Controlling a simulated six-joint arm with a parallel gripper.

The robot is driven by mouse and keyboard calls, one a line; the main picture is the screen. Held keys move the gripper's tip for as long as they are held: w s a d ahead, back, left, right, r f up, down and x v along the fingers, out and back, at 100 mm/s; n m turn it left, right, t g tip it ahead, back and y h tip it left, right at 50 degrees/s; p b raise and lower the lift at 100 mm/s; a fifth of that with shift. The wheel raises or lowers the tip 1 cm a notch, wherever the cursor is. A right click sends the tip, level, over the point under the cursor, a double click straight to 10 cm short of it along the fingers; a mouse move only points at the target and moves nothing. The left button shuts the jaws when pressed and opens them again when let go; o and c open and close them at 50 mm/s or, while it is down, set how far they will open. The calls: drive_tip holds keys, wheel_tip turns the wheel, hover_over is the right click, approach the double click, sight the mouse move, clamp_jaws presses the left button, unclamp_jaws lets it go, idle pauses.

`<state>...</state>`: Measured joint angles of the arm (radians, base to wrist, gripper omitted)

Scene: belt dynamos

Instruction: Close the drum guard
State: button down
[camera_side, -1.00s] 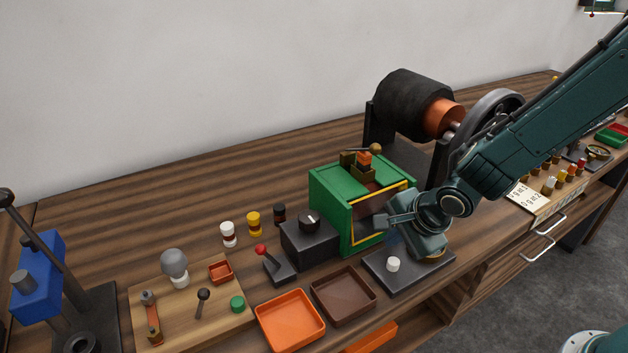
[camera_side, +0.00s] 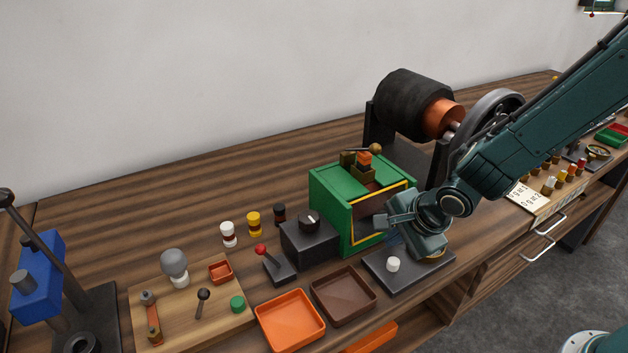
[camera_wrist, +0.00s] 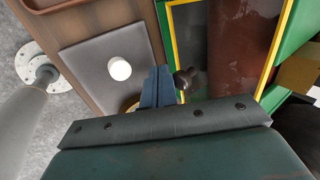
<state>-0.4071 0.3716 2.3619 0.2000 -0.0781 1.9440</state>
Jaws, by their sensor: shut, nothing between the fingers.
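The green housing (camera_side: 335,200) stands mid-bench, and its front shows a yellow-edged guard panel (camera_side: 357,238). In the wrist view the yellow frame (camera_wrist: 174,45) borders a see-through pane with a red-brown drum (camera_wrist: 240,50) behind it. A dark knob (camera_wrist: 188,80) sits at the pane's near edge. My gripper (camera_side: 383,221) is shut and empty in front of the guard. In the wrist view its fingers (camera_wrist: 158,84) are just left of the knob; I cannot tell whether they touch. I cannot tell whether the guard is fully shut. My wrist hides the housing's lower right.
A grey plate with a white button (camera_side: 393,264) lies below my gripper. A brown tray (camera_side: 343,296), an orange tray (camera_side: 290,320) and a black dial box (camera_side: 308,240) stand to the left. A large black drum machine (camera_side: 405,105) is behind. The bench's back left is clear.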

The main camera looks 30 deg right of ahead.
drive_tip(key=shift+r, duration=0.1)
idle(0.5)
drive_tip(key=v, duration=1.3)
drive_tip(key=shift+s+r, duration=0.2)
drive_tip(key=shift+r, duration=0.05)
drive_tip(key=shift+r, duration=0.1)
drive_tip(key=shift+s+d+r+g, duration=0.1)
drive_tip(key=shift+r+g, duration=0.5)
drive_tip(key=shift+g, duration=0.1)
drive_tip(key=shift+s+d+r+g, duration=0.1)
drive_tip(key=shift+r+g, duration=0.45)
drive_tip(key=shift+g, duration=0.15)
drive_tip(key=shift+f, duration=0.15)
